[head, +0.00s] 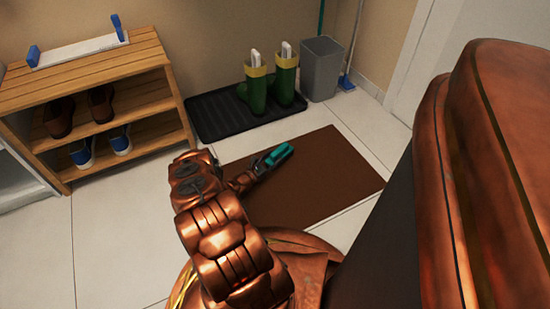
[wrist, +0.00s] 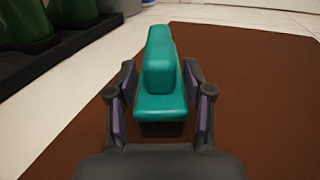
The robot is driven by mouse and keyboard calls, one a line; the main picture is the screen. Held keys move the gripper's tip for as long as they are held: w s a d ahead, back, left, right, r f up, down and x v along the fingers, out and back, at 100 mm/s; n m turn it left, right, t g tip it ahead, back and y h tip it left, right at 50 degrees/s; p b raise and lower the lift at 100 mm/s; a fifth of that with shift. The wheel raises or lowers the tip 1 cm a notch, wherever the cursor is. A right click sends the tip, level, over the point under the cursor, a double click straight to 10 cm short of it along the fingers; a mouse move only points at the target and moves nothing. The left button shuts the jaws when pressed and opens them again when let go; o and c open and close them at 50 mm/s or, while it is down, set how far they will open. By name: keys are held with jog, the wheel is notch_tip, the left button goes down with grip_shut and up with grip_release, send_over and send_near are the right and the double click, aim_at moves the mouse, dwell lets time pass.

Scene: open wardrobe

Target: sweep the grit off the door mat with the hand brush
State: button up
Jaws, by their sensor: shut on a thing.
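The teal hand brush (wrist: 161,75) is held between the two fingers of my gripper (wrist: 160,105) in the wrist view. In the head view the brush (head: 277,156) is over the left part of the brown door mat (head: 330,175), with my gripper (head: 262,165) around its near part. Dark bristles show under its near end; I cannot tell whether they touch the mat. The mat lies flat on the tiles, and it also shows in the wrist view (wrist: 255,90). No grit can be made out on it.
A black boot tray (head: 215,118) with green boots (head: 256,88) stands behind the mat. A wooden shoe rack (head: 100,70) with shoes stands at left. Bare tiles (head: 120,220) lie left of the mat.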

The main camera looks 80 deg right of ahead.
jog(key=shift+w+a, duration=2.3)
jog(key=shift+w, duration=0.25)
jog(key=shift+w+a, duration=2.3)
jog(key=shift+w, duration=0.25)
jog(key=shift+r+p, duration=2.45)
jog(key=shift+r, duration=0.5)
jog(key=shift+r+p, duration=1.15)
jog(key=shift+r, duration=0.35)
